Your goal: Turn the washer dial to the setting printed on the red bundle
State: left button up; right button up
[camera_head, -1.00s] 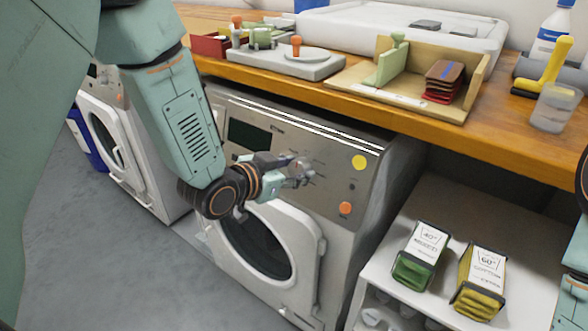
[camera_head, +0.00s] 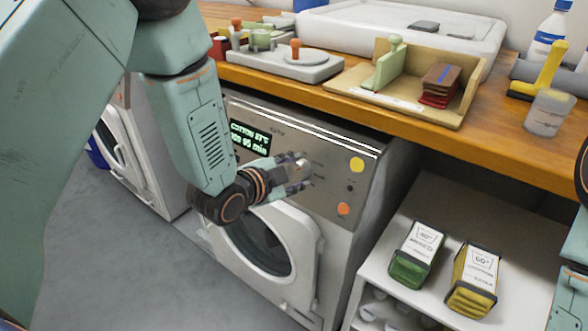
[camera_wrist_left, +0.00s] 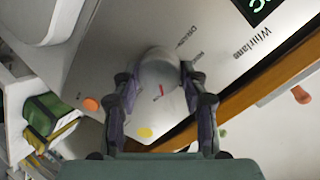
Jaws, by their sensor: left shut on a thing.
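The washer (camera_head: 318,205) stands under the bench, its round door closed. Its lit display (camera_head: 249,138) shows green text that seems to read COTTON with a temperature and a time in minutes; the digits are unclear. My left gripper (camera_head: 298,175) is shut on the silver dial (camera_wrist_left: 158,72), with one finger on each side. In the left wrist view a red mark shows on the dial's face, and small printed words sit around it. A dark red stack (camera_head: 440,85) lies in the wooden tray; I cannot tell whether it is the red bundle. My right gripper is out of view.
Labelled green (camera_head: 412,270) and yellow (camera_head: 472,295) bundles lie on the white shelf (camera_head: 385,262) at right, marked 40° and 60°. A yellow button (camera_head: 357,165) and an orange one (camera_head: 343,209) sit right of the dial. The wooden bench (camera_head: 400,112) overhangs the washer.

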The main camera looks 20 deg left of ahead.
pick_arm(q)
jog(key=shift+m, duration=0.5)
jog(key=o, duration=1.2)
jog(key=shift+c, duration=0.2)
jog(key=v, duration=0.7)
jog(key=shift+s, duration=0.25)
